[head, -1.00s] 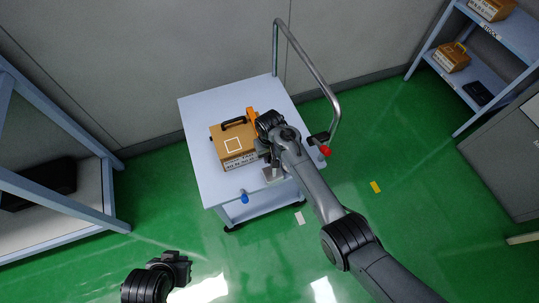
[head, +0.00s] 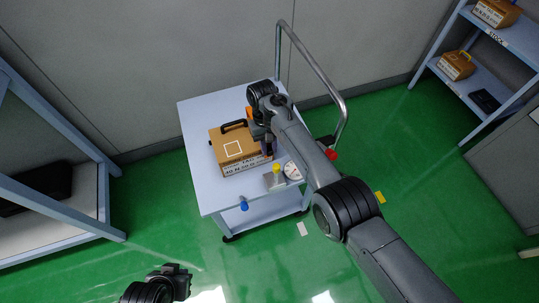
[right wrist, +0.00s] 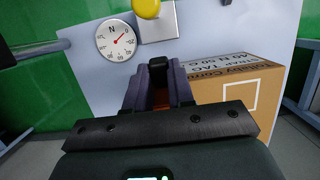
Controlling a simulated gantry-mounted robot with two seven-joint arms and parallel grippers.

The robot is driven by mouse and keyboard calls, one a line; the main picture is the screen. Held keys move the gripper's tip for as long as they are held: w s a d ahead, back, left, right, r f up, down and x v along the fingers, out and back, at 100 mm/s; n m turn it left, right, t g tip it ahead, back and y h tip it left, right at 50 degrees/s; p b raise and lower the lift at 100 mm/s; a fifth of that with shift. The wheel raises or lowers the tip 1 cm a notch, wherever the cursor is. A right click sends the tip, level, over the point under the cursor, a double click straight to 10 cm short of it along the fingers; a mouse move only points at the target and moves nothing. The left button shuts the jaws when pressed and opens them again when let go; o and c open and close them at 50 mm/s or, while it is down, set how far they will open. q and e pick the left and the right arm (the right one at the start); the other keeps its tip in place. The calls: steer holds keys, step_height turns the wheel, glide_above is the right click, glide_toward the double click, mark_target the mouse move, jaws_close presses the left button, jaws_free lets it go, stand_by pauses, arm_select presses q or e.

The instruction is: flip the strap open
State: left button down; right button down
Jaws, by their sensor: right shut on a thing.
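A tan box (head: 228,150) with a dark handle, a white square outline and a printed label sits on the white cart top. It also shows at the right of the right wrist view (right wrist: 270,95). An orange strap (head: 249,113) shows at the box's right side, mostly hidden behind my right gripper (head: 267,148). In the right wrist view the dark fingers (right wrist: 158,88) are closed together beside the box, with a bit of orange-brown between them. My left gripper (head: 180,277) hangs at the bottom left, far from the box; its jaw opening is unclear.
A yellow knob (head: 276,169) on a grey plate and a round dial (head: 292,171) sit right of the box. The cart (head: 195,112) has a metal push handle (head: 312,62) and a blue knob (head: 244,206). Shelving (head: 500,43) stands at right, a rack at left.

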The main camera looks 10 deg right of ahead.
steer(key=shift+r, duration=0.15)
steer(key=c, duration=1)
jaws_free()
steer(key=shift+w, duration=0.1)
steer(key=shift+o, duration=0.2)
steer(key=p+v, duration=0.1)
steer(key=v, duration=0.5)
steer(key=b+v, duration=0.1)
steer(key=v, duration=0.2)
steer(key=shift+b, duration=0.3)
steer(key=shift+w+r+b, duration=0.1)
steer(key=shift+r+b, duration=0.2)
steer(key=shift+r, duration=0.6)
steer(key=shift+a, duration=0.1)
